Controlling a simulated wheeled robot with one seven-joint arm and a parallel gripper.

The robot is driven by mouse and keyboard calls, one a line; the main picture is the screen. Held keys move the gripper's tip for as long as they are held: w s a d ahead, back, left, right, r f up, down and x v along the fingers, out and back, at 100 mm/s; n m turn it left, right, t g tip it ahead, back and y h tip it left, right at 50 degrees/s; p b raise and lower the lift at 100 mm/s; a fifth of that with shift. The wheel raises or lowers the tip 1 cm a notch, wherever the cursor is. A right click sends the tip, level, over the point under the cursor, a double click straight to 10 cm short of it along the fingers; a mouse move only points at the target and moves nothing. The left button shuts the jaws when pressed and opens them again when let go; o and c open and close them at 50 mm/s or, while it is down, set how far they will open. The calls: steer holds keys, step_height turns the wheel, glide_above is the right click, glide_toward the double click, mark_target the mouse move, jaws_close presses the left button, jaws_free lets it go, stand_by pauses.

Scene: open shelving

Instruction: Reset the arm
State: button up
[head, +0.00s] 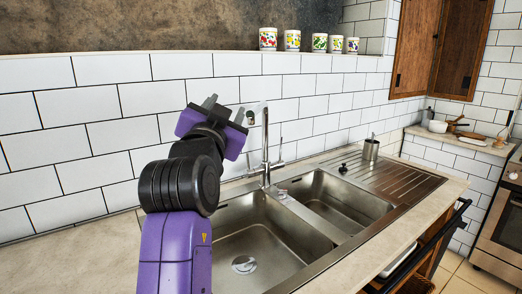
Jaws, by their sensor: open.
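My purple and black arm rises from the bottom of the head view, left of the sink. My gripper (225,110) is at its upper end, open, with two grey fingers apart and pointing up. Nothing shows between the fingers. The gripper is in front of the white tiled wall, left of the tap (265,150) in the picture. The arm hides part of the left basin's edge and the counter.
A steel double sink (330,243) with a drainer (393,180) is set in a pale counter (82,262). A metal cup (370,149) stands at the back. Several patterned mugs (292,40) line a high ledge. A wooden cabinet (415,45) and an oven (498,235) are at right.

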steer(key=s+d+f+n+y+p, duration=0.1)
steer(key=s+d+f+n+y, duration=0.45)
steer(key=s+f, duration=0.7)
steer(key=s+d+f+n+y+p, duration=0.1)
steer(key=s+d+f+n+y, duration=0.2)
steer(key=s+d+f+n, duration=0.65)
steer(key=s+d+f+m+g+h+p, duration=0.1)
steer(key=s+d+f, duration=0.3)
steer(key=s, duration=0.6)
steer(key=s+d+f+m+g+h+p, duration=0.1)
steer(key=s+d+f+m+g+h, duration=0.1)
steer(key=s, duration=0.9)
steer(key=s+d+f+m+g+h, duration=0.2)
steer(key=s+d+f+m, duration=0.3)
steer(key=s+f, duration=0.3)
steer(key=s+d+h, duration=0.1)
steer(key=s, duration=0.1)
steer(key=shift+s+d+h+p, duration=0.15)
steer(key=shift+s+h+p, duration=0.2)
steer(key=shift+p, duration=0.05)
